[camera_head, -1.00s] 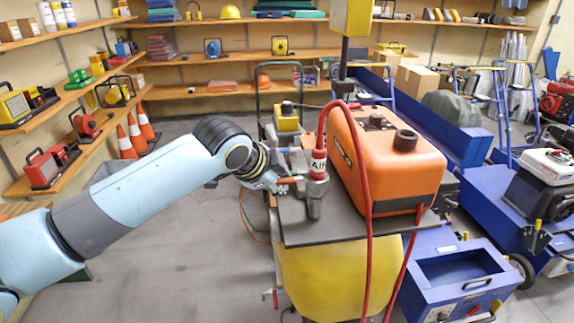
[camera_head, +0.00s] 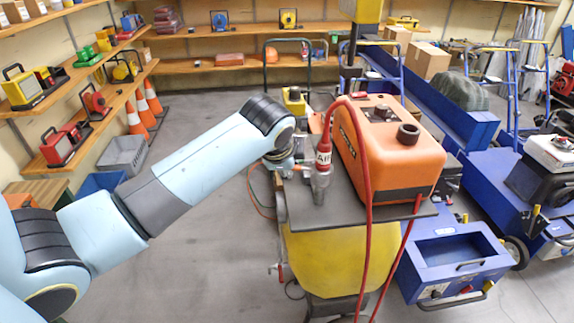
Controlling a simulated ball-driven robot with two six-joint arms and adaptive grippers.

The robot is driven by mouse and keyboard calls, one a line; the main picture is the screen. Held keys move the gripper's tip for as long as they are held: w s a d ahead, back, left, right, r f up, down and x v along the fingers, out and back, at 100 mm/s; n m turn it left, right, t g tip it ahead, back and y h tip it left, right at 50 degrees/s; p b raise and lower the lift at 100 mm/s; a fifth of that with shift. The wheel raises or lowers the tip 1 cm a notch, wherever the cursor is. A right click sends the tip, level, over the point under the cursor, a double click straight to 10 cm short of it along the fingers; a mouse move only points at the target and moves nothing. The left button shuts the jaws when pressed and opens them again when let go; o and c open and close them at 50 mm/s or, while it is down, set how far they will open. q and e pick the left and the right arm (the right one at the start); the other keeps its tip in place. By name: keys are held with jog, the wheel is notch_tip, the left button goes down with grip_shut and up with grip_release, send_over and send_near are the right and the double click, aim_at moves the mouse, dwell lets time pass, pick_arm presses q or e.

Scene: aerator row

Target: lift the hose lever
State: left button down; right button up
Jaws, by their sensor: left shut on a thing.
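The grey hose fitting (camera_head: 322,181) stands upright at the left edge of the dark top plate, with a red "AIR" collar (camera_head: 323,153) and a red hose (camera_head: 364,190) looping over from it. My left gripper (camera_head: 296,168) is at the left side of the fitting, below my bent wrist, and is shut on the hose lever. The lever is almost wholly hidden by the fingers; only small reddish bits show there. My right gripper is not in view.
An orange machine (camera_head: 395,150) sits close right of the fitting on the dark plate (camera_head: 300,208), above a yellow tank (camera_head: 325,262). A blue box (camera_head: 455,268) is at lower right. Grey floor (camera_head: 215,255) is open at left. Orange cones (camera_head: 136,118) stand by the shelves.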

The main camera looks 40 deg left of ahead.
pick_arm(q)
jog(key=c, duration=1.3)
grip_release()
jog(key=shift+s, duration=0.1)
jog(key=v, duration=1.2)
jog(key=shift+d, duration=0.1)
jog(key=shift+f, duration=0.1)
